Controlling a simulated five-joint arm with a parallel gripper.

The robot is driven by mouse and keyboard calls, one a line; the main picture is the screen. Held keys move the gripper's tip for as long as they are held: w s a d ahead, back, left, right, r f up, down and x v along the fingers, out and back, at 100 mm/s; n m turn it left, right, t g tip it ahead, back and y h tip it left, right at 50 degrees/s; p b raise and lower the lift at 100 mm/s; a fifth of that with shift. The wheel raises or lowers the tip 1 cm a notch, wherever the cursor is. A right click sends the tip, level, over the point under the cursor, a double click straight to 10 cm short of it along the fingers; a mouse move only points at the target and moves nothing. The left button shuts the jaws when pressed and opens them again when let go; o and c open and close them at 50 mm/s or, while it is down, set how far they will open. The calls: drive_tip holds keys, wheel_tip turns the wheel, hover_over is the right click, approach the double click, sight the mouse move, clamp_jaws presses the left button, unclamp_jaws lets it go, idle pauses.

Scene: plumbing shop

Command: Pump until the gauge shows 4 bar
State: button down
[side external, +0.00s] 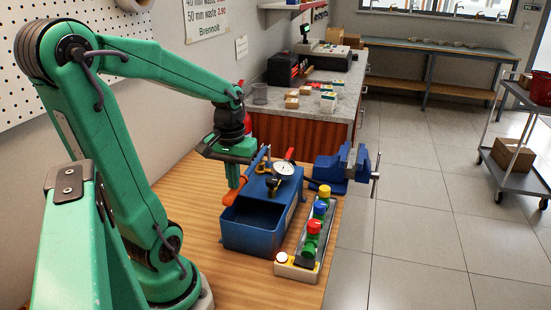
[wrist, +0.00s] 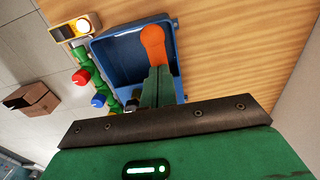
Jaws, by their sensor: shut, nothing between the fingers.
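The blue test pump (side external: 252,228) stands on the wooden bench with an open tank at its near end. Its round white gauge (side external: 284,170) sits on top at the far end; the dial is too small to read. The orange pump handle (side external: 229,195) lies along the tank's left side, and its rounded end shows over the tank in the wrist view (wrist: 152,42). My gripper (side external: 233,186) is shut and empty, pointing down, with its fingertips at the handle. In the wrist view the green fingers (wrist: 157,72) cover part of the handle; I cannot tell whether they touch it.
Right of the pump is a row of green valves with red (side external: 314,227), blue and yellow knobs. A box with a lit button (side external: 282,258) is at its near end. A blue vise (side external: 345,165) stands behind. Bare bench (side external: 190,215) lies left of the pump.

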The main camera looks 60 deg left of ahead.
drive_tip(key=shift+s+d+f, duration=0.15)
drive_tip(key=shift+f, duration=0.75)
wheel_tip(320, 180, up, 12)
drive_tip(key=w+a, duration=0.1)
drive_tip(key=shift+w+a+r, duration=0.15)
drive_tip(key=shift+w+a, duration=0.05)
drive_tip(key=shift+a, duration=0.05)
drive_tip(key=shift+s+d+f, duration=0.25)
drive_tip(key=shift+f, duration=1.8)
drive_tip(key=shift+s+d+f, duration=0.2)
drive_tip(key=shift+d+f, duration=0.05)
drive_tip(key=shift+f, duration=1.75)
drive_tip(key=shift+s+d+f, duration=0.25)
drive_tip(key=shift+f, duration=1.8)
wheel_tip(320, 180, up, 12)
drive_tip(key=w+a, duration=0.1)
drive_tip(key=shift+w+a, duration=0.2)
drive_tip(key=shift+a, duration=0.05)
